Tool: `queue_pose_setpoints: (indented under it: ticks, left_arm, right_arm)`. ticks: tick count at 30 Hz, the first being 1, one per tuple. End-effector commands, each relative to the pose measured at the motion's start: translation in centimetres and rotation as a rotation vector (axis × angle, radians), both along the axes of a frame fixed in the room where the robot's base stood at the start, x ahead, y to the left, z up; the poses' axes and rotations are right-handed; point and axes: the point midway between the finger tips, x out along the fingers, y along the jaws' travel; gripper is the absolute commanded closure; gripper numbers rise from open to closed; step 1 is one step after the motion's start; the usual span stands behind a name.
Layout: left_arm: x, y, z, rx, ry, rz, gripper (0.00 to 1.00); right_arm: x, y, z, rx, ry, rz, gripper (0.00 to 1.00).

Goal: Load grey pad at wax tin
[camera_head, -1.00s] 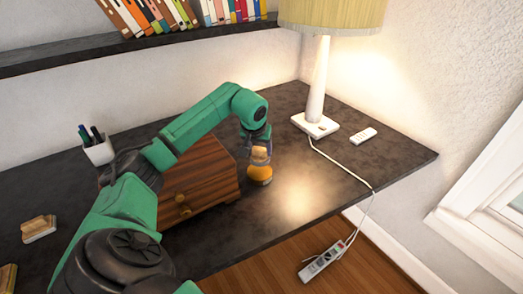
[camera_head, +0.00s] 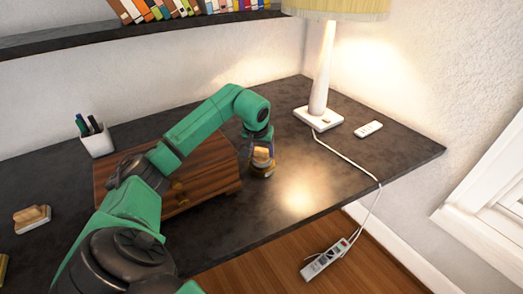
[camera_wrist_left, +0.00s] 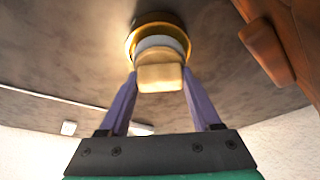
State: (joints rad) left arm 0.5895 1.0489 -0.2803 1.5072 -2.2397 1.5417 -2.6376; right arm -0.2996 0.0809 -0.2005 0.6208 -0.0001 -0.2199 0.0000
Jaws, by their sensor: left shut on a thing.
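My left gripper (camera_head: 262,147) is shut on the grey pad (camera_head: 262,155), held by its tan wooden handle. In the left wrist view, the two purple fingers (camera_wrist_left: 160,76) sit on either side of the pad's handle (camera_wrist_left: 160,78), and its pale grey layer (camera_wrist_left: 160,43) faces away from me. The round golden wax tin (camera_head: 261,171) stands on the dark desk under the pad. In the left wrist view, the tin's rim (camera_wrist_left: 132,37) shows around the grey layer, so the pad is in or just over the tin. Exact contact is hidden. My right gripper is not in view.
A brown wooden drawer box (camera_head: 215,170) stands close left of the tin. A lamp (camera_head: 318,116), its cord and a small white remote (camera_head: 368,129) are to the right. Another wood-backed block (camera_head: 32,219) and a pen cup (camera_head: 97,142) are at left. The front desk edge is near.

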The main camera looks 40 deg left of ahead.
Motion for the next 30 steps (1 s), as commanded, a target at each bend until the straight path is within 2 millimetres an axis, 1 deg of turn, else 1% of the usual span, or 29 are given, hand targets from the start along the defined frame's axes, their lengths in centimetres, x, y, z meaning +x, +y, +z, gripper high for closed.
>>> queue_pose_setpoints:
  ticks: [23,30]
  left_arm:
    - [0.00,0.02,-0.88,0.001,0.000,0.000,0.80]
    - [0.00,0.01,-0.82,0.000,0.000,0.000,0.80]
  right_arm:
    - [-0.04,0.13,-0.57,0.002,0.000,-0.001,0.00]
    - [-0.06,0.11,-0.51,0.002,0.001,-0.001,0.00]
